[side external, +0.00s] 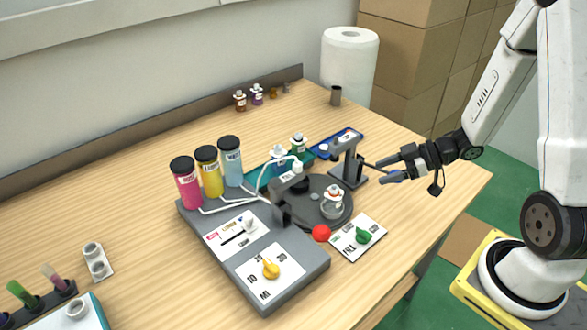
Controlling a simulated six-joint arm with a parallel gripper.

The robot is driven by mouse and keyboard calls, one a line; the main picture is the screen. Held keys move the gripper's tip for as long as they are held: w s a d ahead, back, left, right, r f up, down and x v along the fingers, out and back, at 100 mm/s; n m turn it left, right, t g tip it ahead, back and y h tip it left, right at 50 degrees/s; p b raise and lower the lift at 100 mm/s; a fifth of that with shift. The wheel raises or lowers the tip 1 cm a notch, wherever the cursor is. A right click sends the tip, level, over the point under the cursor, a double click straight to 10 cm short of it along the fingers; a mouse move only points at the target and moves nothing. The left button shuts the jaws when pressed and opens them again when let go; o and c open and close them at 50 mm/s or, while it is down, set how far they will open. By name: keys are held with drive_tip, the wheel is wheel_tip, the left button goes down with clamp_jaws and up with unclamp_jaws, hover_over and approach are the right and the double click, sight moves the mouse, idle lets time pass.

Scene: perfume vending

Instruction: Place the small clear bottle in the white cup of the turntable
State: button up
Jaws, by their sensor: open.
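The small clear bottle (333,193) stands upright on the dark round turntable (308,216), on its right side. A pale ring at its base looks like the white cup (332,211); the bottle seems to sit in it, but how deep is too small to tell. My gripper (382,172) is to the right of the bottle, apart from it, pointing left above the table. Its two fingers are spread and nothing is between them.
The grey dispenser (300,270) carries pink, yellow and blue bottles (208,172) with tubes. A red ball-shaped knob (321,233) and a green knob (363,236) sit in front of the turntable. A dark post (350,163) stands between turntable and gripper. Table is clear at right.

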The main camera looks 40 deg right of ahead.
drive_tip(key=w+d+m+h, duration=0.1)
drive_tip(key=w+m+h, duration=0.2)
drive_tip(key=w+h, duration=0.25)
drive_tip(key=s+a+r+m+g+h, duration=0.3)
drive_tip(key=s+a+m+g, duration=0.3)
drive_tip(key=s+a, duration=0.2)
drive_tip(key=shift+s+a, duration=0.25)
drive_tip(key=shift+s, duration=0.35)
drive_tip(key=shift+c, duration=0.2)
